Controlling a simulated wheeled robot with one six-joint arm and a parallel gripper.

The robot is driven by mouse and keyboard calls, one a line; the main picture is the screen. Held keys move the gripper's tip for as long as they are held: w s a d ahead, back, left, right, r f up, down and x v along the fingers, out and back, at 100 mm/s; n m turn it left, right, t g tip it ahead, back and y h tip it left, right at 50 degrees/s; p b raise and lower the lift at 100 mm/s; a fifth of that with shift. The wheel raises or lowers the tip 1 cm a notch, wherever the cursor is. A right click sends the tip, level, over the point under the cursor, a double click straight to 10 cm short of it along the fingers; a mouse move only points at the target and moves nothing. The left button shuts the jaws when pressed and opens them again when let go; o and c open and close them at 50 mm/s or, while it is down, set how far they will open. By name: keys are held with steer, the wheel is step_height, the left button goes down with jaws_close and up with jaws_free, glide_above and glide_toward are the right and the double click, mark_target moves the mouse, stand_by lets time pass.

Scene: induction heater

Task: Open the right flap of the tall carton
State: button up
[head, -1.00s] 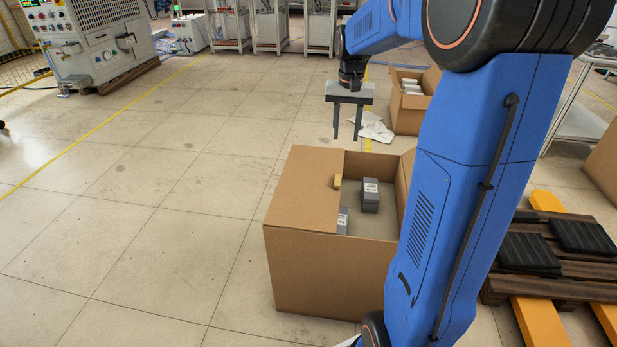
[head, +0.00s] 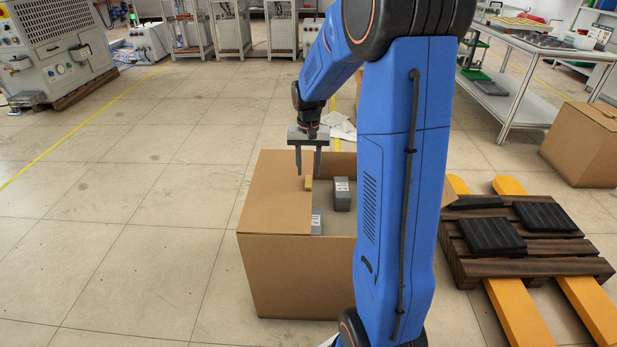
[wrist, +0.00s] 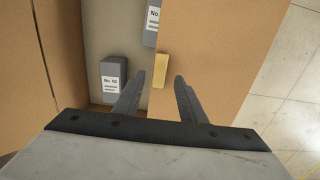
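The tall carton (head: 295,275) stands on the floor in the head view. One closed flap (head: 275,195) covers its left part there, and a small yellow tab (head: 308,184) sits at that flap's inner edge. In the wrist view the same flap (wrist: 222,55) lies on the right, with the tab (wrist: 160,70) on its left edge. My gripper (head: 308,173) points down just above the tab. Its fingers are apart, one to each side of the tab in the wrist view, with nothing visibly held. My arm hides the carton's right side in the head view.
Grey labelled boxes (head: 342,194) lie inside the carton's uncovered part. A wooden pallet (head: 530,268) with black pads and yellow forks is at the right. Another carton (head: 580,145) stands behind it. The floor to the left is clear.

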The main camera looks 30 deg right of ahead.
mark_target(309, 181)
steer(key=shift+f, duration=2.05)
jaws_close()
